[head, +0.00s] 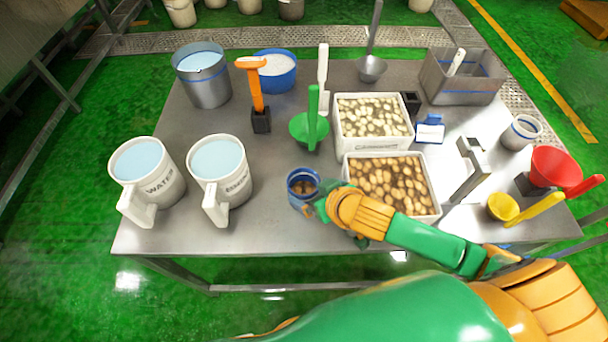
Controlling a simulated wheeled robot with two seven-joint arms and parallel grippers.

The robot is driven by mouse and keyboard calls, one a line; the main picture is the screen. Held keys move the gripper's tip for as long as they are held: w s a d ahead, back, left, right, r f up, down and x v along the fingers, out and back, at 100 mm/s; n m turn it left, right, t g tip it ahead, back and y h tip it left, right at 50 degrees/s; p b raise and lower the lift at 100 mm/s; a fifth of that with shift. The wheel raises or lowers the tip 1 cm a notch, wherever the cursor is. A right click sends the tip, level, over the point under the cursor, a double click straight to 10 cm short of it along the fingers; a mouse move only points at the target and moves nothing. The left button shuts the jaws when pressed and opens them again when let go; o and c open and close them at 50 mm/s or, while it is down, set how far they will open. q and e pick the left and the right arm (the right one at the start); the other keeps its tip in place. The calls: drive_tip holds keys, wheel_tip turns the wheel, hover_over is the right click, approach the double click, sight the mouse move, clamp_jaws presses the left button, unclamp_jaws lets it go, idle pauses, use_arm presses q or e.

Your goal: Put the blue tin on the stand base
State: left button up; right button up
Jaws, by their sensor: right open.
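The blue tin (303,188) looks like a small round blue container with brown contents, standing upright near the table's front middle. My right gripper (318,208) is open at the tin's right side, close to it; its fingers are small and partly hidden by the hand, and I cannot tell whether they touch the tin. A grey metal stand (472,168) with an upright bracket is on the right half of the table; its lower part is partly hidden. I cannot tell for certain whether this holds the stand base. My left gripper is out of view.
Two white crates (372,148) of potato-like pieces stand behind and right of the tin, the nearer one close to my right arm. White jugs (221,168) stand left. A green scoop (310,130) is behind the tin. The front left-centre is clear.

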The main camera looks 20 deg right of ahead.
sight(296, 186)
drive_tip(key=shift+w+a+f, duration=0.25)
drive_tip(key=shift+f, duration=0.35)
drive_tip(key=x, duration=0.5)
drive_tip(key=shift+s+d+f, duration=0.1)
drive_tip(key=shift+d+f, duration=0.1)
drive_tip(key=shift+d, duration=0.05)
drive_tip(key=shift+s+r, duration=0.1)
drive_tip(key=shift+s, duration=0.05)
drive_tip(key=c, duration=1.3)
